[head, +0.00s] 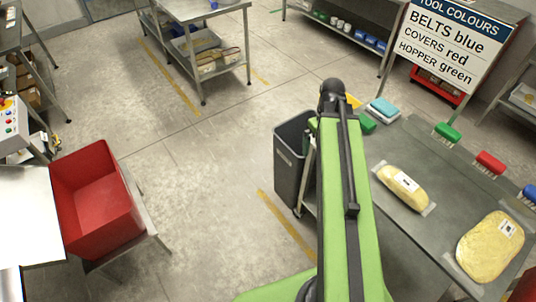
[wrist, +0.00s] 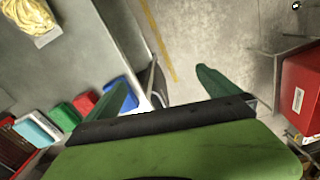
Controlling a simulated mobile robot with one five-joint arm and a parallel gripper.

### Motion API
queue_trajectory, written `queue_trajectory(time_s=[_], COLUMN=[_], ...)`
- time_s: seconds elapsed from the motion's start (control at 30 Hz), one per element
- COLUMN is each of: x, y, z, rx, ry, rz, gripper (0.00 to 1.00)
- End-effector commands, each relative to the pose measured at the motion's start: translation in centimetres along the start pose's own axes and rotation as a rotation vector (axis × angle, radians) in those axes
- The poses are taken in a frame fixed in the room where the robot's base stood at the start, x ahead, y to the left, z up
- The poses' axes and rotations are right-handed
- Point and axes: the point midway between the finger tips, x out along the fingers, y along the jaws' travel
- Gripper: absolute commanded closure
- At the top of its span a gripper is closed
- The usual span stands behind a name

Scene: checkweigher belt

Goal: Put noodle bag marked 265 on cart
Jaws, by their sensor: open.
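Two pale yellow bags lie on the grey table at the right in the head view: one with a small white label (head: 403,187) nearer the middle, and a rounder one (head: 490,246) at the lower right. The labels are too small to read, so I cannot tell which is marked 265. A yellow bag (wrist: 30,18) shows at the top left of the wrist view. My gripper (wrist: 162,86) is open and empty, its green fingers apart, away from the bag. I cannot tell which furniture is the cart; a wheeled-looking steel table (head: 205,12) stands at the top.
The grey table (head: 395,240) also carries green (head: 447,132), red (head: 489,163) and blue brushes and folded cloths (head: 383,109). A grey bin (head: 290,165) stands beside it. A red tub (head: 97,195) is at the left. The floor between is clear.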

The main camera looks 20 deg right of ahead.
Motion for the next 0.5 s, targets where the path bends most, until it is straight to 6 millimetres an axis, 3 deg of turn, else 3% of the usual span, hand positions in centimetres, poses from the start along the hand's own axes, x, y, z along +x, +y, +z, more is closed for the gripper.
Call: queue_trajectory(time_s=[0.03, 0.1, 0.2, 0.33, 0.5], x=[0.0, 0.0, 0.0, 0.0, 0.0], y=[-4.9, -10.3, -16.4, -21.3, -22.4], z=[-1.7, -3.2, -4.3, -4.7, -4.8], rx=[0.005, 0.040, 0.081, 0.114, 0.127], ry=[0.000, 0.000, 0.000, 0.000, 0.000], rz=[0.000, 0.000, 0.001, 0.001, 0.001], gripper=[0.00, 0.00, 0.00, 0.00, 0.00])
